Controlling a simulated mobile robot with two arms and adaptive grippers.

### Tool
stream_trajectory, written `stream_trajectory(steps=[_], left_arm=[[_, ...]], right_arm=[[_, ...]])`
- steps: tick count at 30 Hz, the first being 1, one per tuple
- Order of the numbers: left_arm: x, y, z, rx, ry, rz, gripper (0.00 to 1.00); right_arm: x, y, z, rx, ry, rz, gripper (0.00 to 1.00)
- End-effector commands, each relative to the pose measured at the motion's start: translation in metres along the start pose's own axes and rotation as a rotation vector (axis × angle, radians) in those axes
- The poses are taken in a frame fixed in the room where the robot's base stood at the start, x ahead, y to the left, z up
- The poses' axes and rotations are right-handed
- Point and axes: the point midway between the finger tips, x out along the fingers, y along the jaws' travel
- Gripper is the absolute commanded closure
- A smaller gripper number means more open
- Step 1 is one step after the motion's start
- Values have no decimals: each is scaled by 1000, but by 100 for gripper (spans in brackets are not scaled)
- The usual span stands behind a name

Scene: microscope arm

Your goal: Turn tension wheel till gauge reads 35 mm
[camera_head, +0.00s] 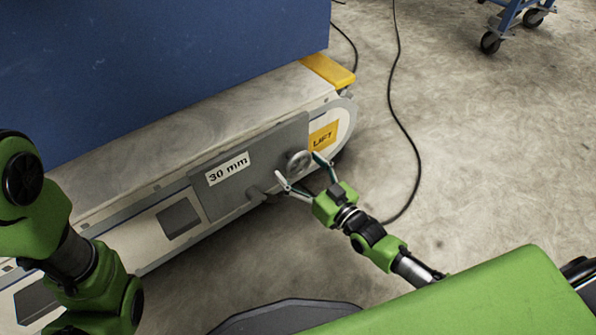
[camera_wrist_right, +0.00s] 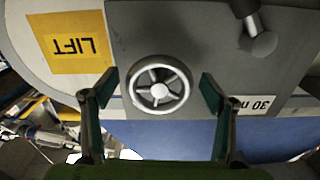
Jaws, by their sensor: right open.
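The tension wheel (camera_head: 299,162) is a small grey spoked handwheel on a grey plate (camera_head: 262,153) on the machine's side. The gauge label (camera_head: 228,169) on that plate reads 30 mm. My right gripper (camera_head: 301,168) is open in front of the wheel. In the right wrist view the wheel (camera_wrist_right: 159,84) lies between the two spread fingers of my right gripper (camera_wrist_right: 154,92), with a gap on each side. The gauge label (camera_wrist_right: 258,105) is upside down and partly hidden by a finger there. My left arm shows at the left, but its gripper is out of view.
A knob on a short lever (camera_wrist_right: 258,42) sticks out of the plate near the wheel. A yellow LIFT label (camera_head: 323,138) is beside the plate. A black cable (camera_head: 408,130) runs along the floor. A blue wheeled cart (camera_head: 507,20) stands far off at top right.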

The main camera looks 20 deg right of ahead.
Motion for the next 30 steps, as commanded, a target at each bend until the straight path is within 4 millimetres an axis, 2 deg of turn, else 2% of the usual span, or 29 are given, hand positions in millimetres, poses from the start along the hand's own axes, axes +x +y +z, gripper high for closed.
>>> stream_trajectory(steps=[4, 12, 15, 17, 30], left_arm=[[-5, 1, -2, 0, 0, 0, 60], [-4, 1, -2, 0, 1, 1, 60], [-4, 1, -2, 0, 1, 1, 60], [-4, 1, -2, 0, 1, 1, 60], [5, -1, 2, 0, 0, 1, 60]], right_arm=[[8, 0, 1, 0, -1, 0, 22], [9, 0, 0, 0, -1, 0, 22], [8, 0, 0, 0, -1, 0, 48], [8, 0, 0, 0, -1, 0, 62], [9, 0, -3, -64, -1, 0, 61]])
